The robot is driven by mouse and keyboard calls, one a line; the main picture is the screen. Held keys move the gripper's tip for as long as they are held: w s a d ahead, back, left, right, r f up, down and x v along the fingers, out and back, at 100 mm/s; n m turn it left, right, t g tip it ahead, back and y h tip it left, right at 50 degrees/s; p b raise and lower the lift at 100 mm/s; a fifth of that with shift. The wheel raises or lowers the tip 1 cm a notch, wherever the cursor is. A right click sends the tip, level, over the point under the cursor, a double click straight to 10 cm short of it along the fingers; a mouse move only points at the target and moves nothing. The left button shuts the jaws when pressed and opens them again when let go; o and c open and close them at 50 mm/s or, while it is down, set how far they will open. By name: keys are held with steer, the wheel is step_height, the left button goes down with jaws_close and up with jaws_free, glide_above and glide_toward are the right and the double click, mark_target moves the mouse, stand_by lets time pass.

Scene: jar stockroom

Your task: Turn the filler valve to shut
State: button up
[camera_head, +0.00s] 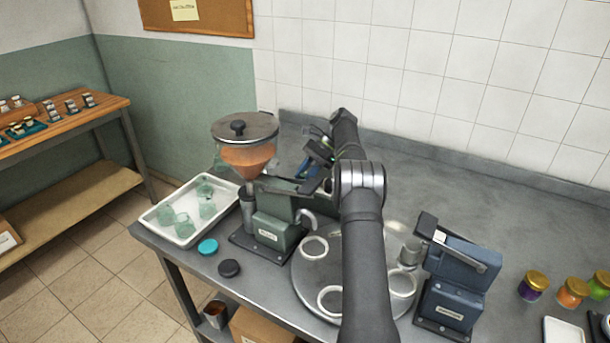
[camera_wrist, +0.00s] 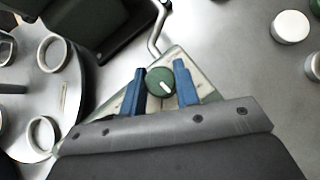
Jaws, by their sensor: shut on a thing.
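The filler (camera_head: 275,230) is a green machine with a funnel hopper (camera_head: 247,158) of orange contents, left of centre in the head view. Its valve shows in the wrist view as a round green knob (camera_wrist: 160,82) with a short white mark slanting to the lower right, over a pale plate (camera_wrist: 190,112). My gripper's two blue fingers (camera_wrist: 159,72) are shut on the knob, one on each side. In the head view my gripper (camera_head: 312,163) is behind the filler, partly hidden by my arm; the knob cannot be made out there.
A round turntable (camera_head: 312,268) with ring holders stands right of the filler, partly behind my arm. A blue machine (camera_head: 455,285) is further right. A white tray (camera_head: 165,232) holds green jars. Teal (camera_head: 208,247) and black lids lie in front.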

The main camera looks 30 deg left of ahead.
stand_by(0.4)
steer(key=o, duration=1)
steer(key=shift+c, duration=0.2)
